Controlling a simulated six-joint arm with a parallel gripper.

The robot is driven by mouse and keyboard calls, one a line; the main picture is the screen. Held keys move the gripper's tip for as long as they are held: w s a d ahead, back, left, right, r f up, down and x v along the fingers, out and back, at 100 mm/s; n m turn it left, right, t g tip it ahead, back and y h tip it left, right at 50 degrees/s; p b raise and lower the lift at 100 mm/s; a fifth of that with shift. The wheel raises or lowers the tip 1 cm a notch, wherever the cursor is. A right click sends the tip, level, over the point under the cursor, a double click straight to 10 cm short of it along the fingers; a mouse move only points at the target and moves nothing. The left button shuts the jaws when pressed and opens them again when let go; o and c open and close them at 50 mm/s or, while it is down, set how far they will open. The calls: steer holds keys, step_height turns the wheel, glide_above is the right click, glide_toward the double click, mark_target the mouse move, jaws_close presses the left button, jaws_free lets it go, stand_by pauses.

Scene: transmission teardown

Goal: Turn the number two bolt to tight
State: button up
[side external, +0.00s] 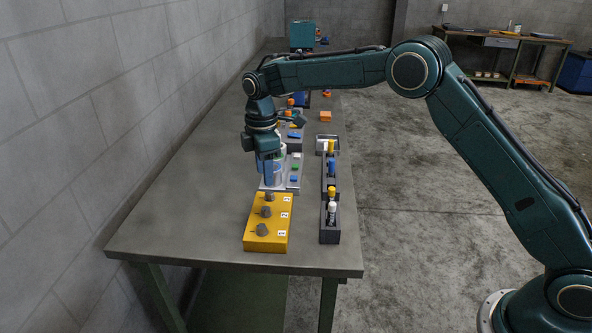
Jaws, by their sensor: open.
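A yellow block (250,243) sits near the front end of the table. It carries three grey bolts in a row with small white number labels beside them. The middle bolt (266,212) is beside a label that looks like a 2. The front bolt (262,230) and the far bolt (269,197) stand on either side of it. My gripper (267,183) is open, pointing down near the far bolt, beyond the middle one. Whether it touches the far bolt I cannot tell. How far each bolt is turned is too small to tell.
A dark rack (330,236) with white, yellow and blue upright pieces stands right of the block. A grey tray (295,183) with small coloured pieces lies behind, partly hidden by my gripper. An orange piece (325,117) lies further back. The table's left side is clear.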

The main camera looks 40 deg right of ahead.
mark_target(267, 208)
step_height(267, 208, down, 10)
steer(key=shift+f, duration=0.25)
stand_by(0.3)
steer(key=shift+c, duration=0.2)
jaws_close()
